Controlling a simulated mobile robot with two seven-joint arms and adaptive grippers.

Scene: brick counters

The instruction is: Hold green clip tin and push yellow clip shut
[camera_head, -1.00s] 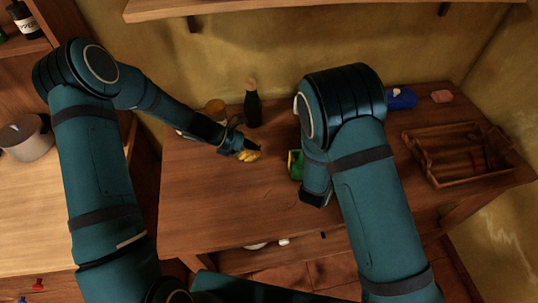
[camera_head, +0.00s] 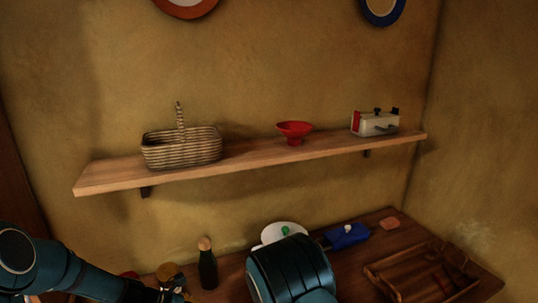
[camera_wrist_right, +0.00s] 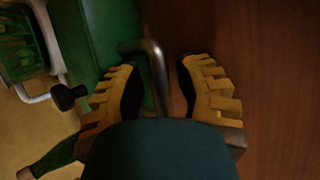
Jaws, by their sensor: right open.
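In the right wrist view, a green tin (camera_wrist_right: 100,35) stands beside my right gripper (camera_wrist_right: 158,75). The gripper's yellow fingers are apart. A bent grey metal bar (camera_wrist_right: 157,72) lies between the fingers, close to the tin's edge; I cannot tell whether either finger touches it. No clearly yellow clip can be told from the yellow fingers. In the head view the tin is out of sight, and my right arm fills the bottom middle. My left gripper (camera_head: 178,293) shows only partly at the bottom edge, beside a brown-topped jar; its fingers are unclear.
A dark bottle (camera_head: 207,266) stands near the wall. A white plate-like thing (camera_head: 284,232), a blue thing (camera_head: 347,236) and a wooden tray (camera_head: 425,275) are on the counter. The shelf (camera_head: 250,158) above holds a basket (camera_head: 182,148), a red bowl (camera_head: 295,131) and a toaster-like box (camera_head: 375,123).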

